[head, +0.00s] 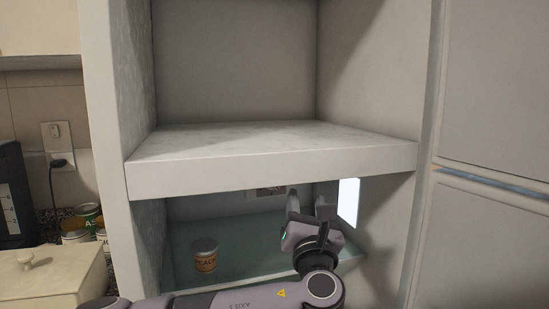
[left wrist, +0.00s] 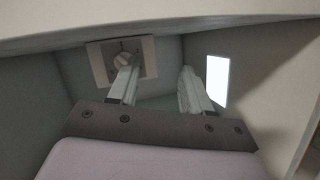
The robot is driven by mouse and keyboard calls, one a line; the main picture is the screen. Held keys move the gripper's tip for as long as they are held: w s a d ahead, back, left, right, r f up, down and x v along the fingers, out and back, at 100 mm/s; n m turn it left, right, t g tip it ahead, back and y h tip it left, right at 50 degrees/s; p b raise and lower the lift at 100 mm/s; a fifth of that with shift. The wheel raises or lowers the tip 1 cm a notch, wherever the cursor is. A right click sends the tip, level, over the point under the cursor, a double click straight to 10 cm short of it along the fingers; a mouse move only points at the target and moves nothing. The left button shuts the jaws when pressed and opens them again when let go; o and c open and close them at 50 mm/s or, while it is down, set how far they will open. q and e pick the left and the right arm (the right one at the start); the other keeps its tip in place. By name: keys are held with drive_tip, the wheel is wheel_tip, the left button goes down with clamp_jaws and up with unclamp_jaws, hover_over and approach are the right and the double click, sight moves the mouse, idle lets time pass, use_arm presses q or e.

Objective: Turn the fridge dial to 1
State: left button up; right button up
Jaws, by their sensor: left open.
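The fridge dial (left wrist: 124,60) is a small round knob on a pale square plate (left wrist: 103,70) on the back wall, upper left in the left wrist view. In the head view only part of the plate (head: 266,191) shows, under the thick shelf. My left gripper (head: 309,192) is inside the lower compartment, pointing at the back wall. In the left wrist view its fingers (left wrist: 158,72) are apart with nothing between them. The left finger overlaps the lower part of the dial in the picture; I cannot tell whether they touch. My right gripper is not in view.
A thick shelf (head: 270,160) hangs close above my left gripper. A can (head: 204,255) stands on the lower glassy shelf (head: 235,228), left of my arm. A bright light panel (head: 348,201) is on the right wall. The upper compartment is empty.

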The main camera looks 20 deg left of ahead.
sight(274, 189)
use_arm(q)
drive_tip(key=s+a+m+h+p, duration=0.1)
drive_tip(key=a+m+p, duration=0.45)
drive_tip(key=m, duration=0.25)
drive_tip(key=w+a, duration=0.2)
drive_tip(key=w, duration=0.4)
drive_tip(key=shift+w+a+r+g, duration=0.2)
drive_tip(key=shift+a+r+g, duration=0.1)
drive_tip(key=shift+g, duration=0.1)
drive_tip(key=c, duration=0.8)
